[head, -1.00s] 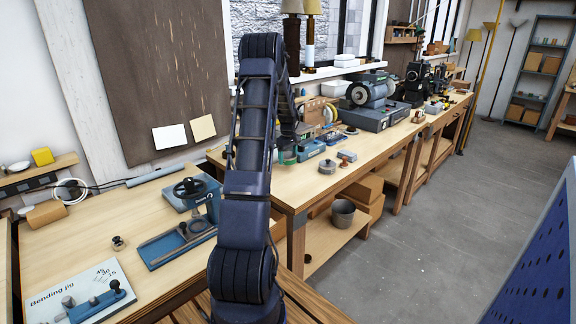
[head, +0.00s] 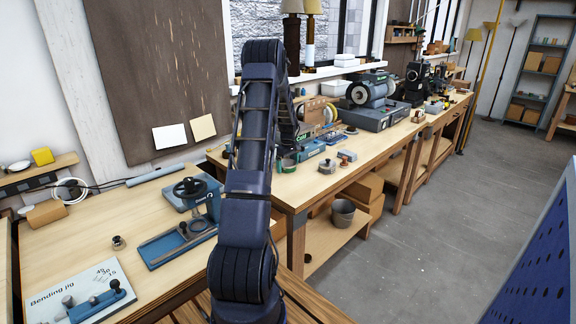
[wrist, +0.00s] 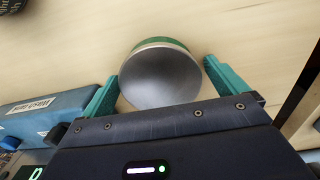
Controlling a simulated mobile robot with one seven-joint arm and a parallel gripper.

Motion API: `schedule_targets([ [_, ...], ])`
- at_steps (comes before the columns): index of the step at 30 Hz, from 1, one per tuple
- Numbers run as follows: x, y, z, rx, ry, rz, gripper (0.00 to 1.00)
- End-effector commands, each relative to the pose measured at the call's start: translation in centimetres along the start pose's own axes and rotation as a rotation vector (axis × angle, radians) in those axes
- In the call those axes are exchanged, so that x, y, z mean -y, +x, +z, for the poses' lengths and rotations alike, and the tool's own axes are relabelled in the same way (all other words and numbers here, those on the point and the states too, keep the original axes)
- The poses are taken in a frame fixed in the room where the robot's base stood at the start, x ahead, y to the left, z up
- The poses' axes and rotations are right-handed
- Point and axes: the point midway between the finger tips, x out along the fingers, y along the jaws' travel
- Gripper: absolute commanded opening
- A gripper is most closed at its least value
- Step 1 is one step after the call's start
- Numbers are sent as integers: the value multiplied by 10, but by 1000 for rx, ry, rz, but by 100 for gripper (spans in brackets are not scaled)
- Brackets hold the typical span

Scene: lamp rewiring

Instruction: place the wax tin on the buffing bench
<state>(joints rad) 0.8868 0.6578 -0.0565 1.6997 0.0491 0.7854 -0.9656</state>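The wax tin (wrist: 160,75) is round, with a grey face and a green edge, in the middle of the wrist view. In the head view its green side (head: 288,166) shows on the near left part of the buffing bench (head: 292,190), beside my arm. My gripper (wrist: 160,75) has its two teal fingers spread on either side of the tin, with narrow gaps showing. The tin appears to rest on the wood. In the head view my arm hides most of the gripper.
A blue labelled box (head: 311,149) stands close to the tin. A grey round lidded pot (head: 327,166) and a small brown-knobbed piece (head: 347,156) lie to the right. A grinder (head: 372,105) stands farther back. The bench front is clear.

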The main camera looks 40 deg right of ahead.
Motion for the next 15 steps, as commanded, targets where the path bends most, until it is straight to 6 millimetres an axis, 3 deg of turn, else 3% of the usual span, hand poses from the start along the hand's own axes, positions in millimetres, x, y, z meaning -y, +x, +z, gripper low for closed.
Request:
schedule_targets([
  [8,0,-4,0,0,0,0,98],
  [15,0,-38,0,-2,0,2,98],
])
